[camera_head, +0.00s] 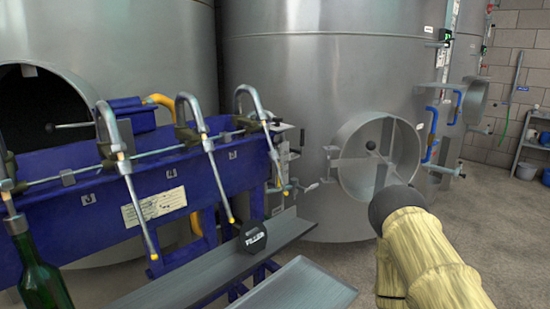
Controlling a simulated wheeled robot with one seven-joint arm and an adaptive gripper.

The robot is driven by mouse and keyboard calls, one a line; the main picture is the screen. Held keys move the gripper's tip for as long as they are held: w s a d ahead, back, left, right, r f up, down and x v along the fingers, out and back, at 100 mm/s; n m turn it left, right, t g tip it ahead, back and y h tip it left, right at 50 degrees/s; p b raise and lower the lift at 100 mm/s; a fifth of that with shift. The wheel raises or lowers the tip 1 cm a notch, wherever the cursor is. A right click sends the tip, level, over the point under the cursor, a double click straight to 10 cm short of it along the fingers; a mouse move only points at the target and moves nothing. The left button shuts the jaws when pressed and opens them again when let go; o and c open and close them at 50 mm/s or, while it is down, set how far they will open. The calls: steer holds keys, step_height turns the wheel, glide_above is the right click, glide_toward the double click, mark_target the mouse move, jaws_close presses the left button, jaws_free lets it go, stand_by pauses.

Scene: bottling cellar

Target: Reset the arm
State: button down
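A pale yellow, wood-textured arm with a dark grey rounded end, which looks like my own arm, rises from the lower right edge of the head view. It stands in front of the steel tank and the floor. No gripper fingers show, so my gripper is not in view.
A blue bottle filler (80,214) with curved metal spouts stands at left. A green bottle (40,277) is under its leftmost spout. A black piece marked "FILLER" (252,237) sits by the grey shelf (215,272). A steel tank (320,75) with a round hatch (350,165) stands behind. Open floor (500,230) lies right.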

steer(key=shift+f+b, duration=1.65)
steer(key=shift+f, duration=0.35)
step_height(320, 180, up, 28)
steer(key=p, duration=2.7)
steer(key=shift+p, duration=0.4)
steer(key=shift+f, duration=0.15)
